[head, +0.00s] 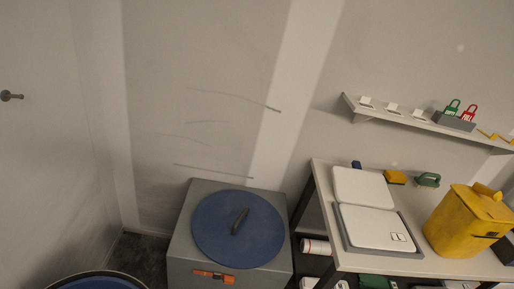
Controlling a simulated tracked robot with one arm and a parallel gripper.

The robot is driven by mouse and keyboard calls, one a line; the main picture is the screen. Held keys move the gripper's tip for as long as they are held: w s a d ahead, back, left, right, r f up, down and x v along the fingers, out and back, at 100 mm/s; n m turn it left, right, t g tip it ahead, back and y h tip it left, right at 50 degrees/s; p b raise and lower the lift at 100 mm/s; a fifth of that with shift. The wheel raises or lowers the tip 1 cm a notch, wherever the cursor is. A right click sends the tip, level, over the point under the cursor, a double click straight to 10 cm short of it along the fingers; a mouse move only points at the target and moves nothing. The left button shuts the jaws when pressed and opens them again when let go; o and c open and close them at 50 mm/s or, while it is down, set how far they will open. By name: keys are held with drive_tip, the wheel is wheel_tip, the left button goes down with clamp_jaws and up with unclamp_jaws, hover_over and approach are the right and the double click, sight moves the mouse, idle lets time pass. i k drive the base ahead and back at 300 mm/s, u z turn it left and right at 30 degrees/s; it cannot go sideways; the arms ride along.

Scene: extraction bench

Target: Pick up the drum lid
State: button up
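A round blue lid (217,232) with a dark bar handle (240,221) across its middle lies flat on top of a grey box (183,243) in the lower middle of the head view. An orange label or latch (213,276) shows on the grey box in front of the lid. Part of another round blue thing with a dark and pale rim (98,276) shows at the bottom left edge; most of it is cut off, so I cannot tell whether it is the drum. My gripper is not in view, and nothing covers the lid.
A bench (440,264) stands to the right of the box, bearing a white-lidded case (372,228), a yellow bin (468,221) and small tools. White containers (316,247) lie under the bench. The wall behind is bare.

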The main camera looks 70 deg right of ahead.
sight(235, 229)
drive_tip(key=z, duration=2.95)
drive_tip(key=k, duration=0.9)
drive_tip(key=u, duration=0.85)
drive_tip(key=i, duration=1)
drive_tip(key=u, duration=0.1)
